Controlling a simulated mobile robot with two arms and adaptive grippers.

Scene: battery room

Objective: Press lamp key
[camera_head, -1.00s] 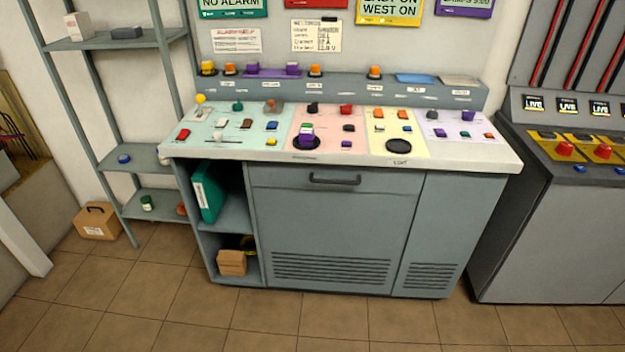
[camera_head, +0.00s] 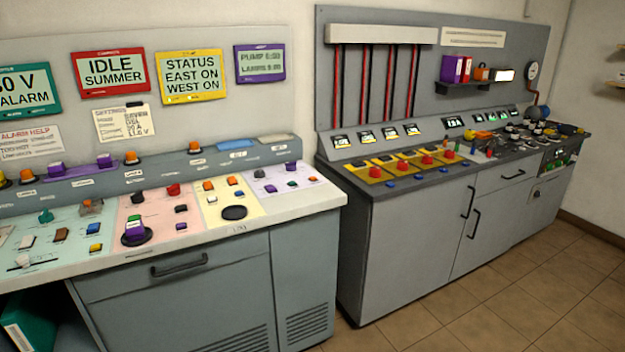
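The control desk (camera_head: 150,258) stands at the left, its sloped top split into pale green, pink, yellow and lilac sections with small coloured keys and knobs. No label that clearly reads as a lamp key is legible. The lilac section (camera_head: 310,186) has purple, red and green keys, including a purple key (camera_head: 291,167). A purple-framed display (camera_head: 260,63) above seems to read a pump line and a lamps line. Orange, yellow and purple buttons line the raised ledge (camera_head: 100,185). Neither of my grippers is in view.
A second grey counter (camera_head: 400,245) stands to the right, with red knobs on yellow plates (camera_head: 427,160), lit meters and a crowded far end. A narrow gap separates it from the desk. The tiled floor (camera_head: 480,310) in front is clear.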

